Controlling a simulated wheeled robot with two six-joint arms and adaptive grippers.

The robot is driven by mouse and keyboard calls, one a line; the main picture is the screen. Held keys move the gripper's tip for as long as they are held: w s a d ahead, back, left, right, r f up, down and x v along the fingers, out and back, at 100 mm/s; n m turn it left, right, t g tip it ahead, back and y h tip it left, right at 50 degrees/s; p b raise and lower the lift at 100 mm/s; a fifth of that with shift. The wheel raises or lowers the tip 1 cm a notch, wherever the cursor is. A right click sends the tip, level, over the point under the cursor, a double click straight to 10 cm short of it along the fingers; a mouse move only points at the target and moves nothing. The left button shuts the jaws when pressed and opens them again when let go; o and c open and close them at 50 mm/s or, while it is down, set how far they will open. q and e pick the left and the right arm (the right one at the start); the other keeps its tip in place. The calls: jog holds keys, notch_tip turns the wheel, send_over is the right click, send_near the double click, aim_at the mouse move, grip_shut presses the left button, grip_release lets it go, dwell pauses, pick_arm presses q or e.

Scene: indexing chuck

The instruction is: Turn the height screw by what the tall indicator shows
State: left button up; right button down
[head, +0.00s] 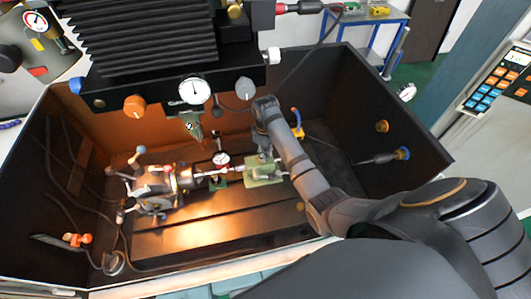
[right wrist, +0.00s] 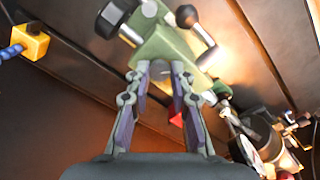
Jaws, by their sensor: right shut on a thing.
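A green tailstock block (head: 264,170) stands on the machine bed, right of the indexing chuck (head: 153,190). It also shows in the right wrist view (right wrist: 165,45), with dark knobs on it. My right gripper (head: 264,149) reaches down to the block from above. In the right wrist view its fingers (right wrist: 161,68) are shut on a small part at the block's edge, probably the height screw, which the fingertips hide. A small dial indicator (head: 221,159) with a white face and red part stands between chuck and block. Its reading is too small to tell. My left gripper is not in view.
Dark enclosure walls surround the bed (head: 205,235). The overhead machine head carries a large dial (head: 194,90) and an orange knob (head: 134,106). A nozzle with a yellow block (right wrist: 32,41) is near my right gripper. The front of the bed is clear.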

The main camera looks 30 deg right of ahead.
dwell(0.3)
jog(key=c, duration=1.2)
grip_release()
jog(key=shift+o, duration=0.2)
notch_tip(320, 180, up, 8)
jog(key=shift+f, duration=0.25)
jog(key=shift+s, duration=0.1)
